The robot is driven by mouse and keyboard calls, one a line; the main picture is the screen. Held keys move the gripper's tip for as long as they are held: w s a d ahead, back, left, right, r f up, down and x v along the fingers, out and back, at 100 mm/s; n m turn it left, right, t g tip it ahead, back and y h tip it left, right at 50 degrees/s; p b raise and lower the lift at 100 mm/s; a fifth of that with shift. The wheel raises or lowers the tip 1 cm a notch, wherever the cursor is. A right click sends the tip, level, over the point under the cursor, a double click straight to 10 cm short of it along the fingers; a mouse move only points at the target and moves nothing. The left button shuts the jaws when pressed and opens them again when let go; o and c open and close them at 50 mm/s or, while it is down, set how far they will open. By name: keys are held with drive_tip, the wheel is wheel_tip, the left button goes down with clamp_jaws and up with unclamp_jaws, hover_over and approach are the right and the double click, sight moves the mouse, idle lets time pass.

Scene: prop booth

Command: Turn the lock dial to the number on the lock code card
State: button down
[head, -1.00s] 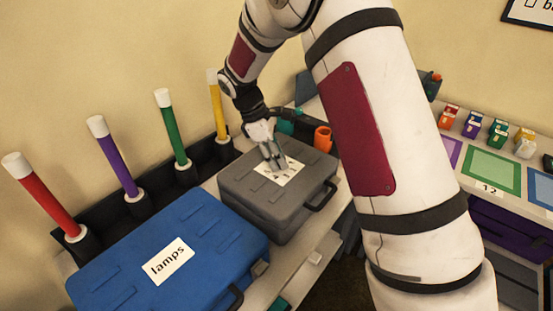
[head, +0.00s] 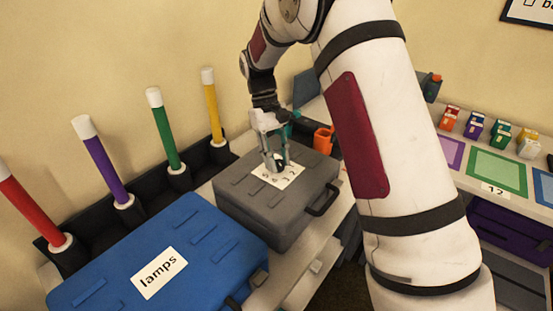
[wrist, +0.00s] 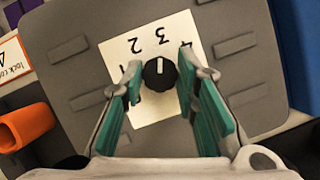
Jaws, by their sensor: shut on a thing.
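The grey case (head: 240,205) has a white number sheet (head: 293,174) on its lid; it also shows in the wrist view (wrist: 150,115). The black lock dial (wrist: 159,75) stands on this sheet, ringed by numbers. Its white pointer mark points up in the wrist view, toward the 3; the 4 is partly behind a finger. My gripper (head: 277,163) reaches down to the dial from above. In the wrist view my gripper's fingers (wrist: 159,80) are shut on the dial, one on each side. The lock code card (wrist: 10,55) is cut off at the left edge; its number looks like a 4.
A blue case (head: 205,235) labelled "lamps" lies beside the grey case. Several coloured tubes stand in black holders (head: 125,215) along the wall. An orange cup (head: 323,139) is behind the grey case. Coloured mats (head: 495,165) and small boxes are at the right.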

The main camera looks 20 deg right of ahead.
drive_tip(key=m+y, duration=0.1)
drive_tip(key=m, duration=0.3)
drive_tip(key=shift+d+m+y, duration=0.15)
drive_tip(key=shift+m+y, duration=0.15)
drive_tip(key=shift+y, duration=0.1)
drive_tip(key=m+y, duration=0.1)
drive_tip(key=m, duration=0.3)
drive_tip(key=shift+y, duration=0.3)
drive_tip(key=shift+m+t, duration=0.3)
drive_tip(key=shift+m, duration=0.1)
drive_tip(key=c, duration=1.3)
unclamp_jaws()
drive_tip(key=v, duration=1.2)
drive_tip(key=shift+d+f, duration=0.1)
